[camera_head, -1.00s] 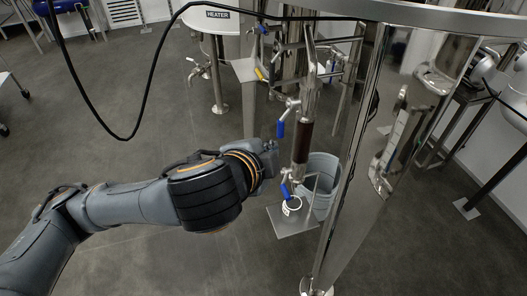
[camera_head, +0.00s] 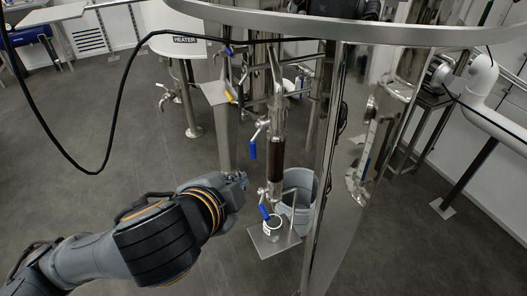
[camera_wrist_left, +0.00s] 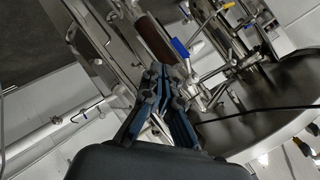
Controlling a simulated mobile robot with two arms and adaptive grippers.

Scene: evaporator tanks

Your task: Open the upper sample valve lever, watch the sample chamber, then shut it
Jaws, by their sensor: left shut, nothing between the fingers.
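The upper sample valve lever (camera_head: 253,149) is a blue handle hanging down at the left of the sample pipe. It also shows in the left wrist view (camera_wrist_left: 180,47). The sample chamber (camera_head: 277,160) is a sight glass showing dark brown; it also shows in the wrist view (camera_wrist_left: 155,40). A lower blue lever (camera_head: 263,211) sits beneath the chamber. My left gripper (camera_head: 241,180) is shut and empty, left of the chamber and a little below the upper lever, apart from it. In the wrist view its fingertips (camera_wrist_left: 165,75) meet near the chamber. My right gripper is not in view.
A small cup (camera_head: 273,227) stands on a metal plate (camera_head: 266,246) below the lower valve. A grey bucket (camera_head: 305,190) is behind. A shiny steel leg (camera_head: 330,170) stands to the right. A black cable (camera_head: 112,130) hangs at the left. The floor at the left is clear.

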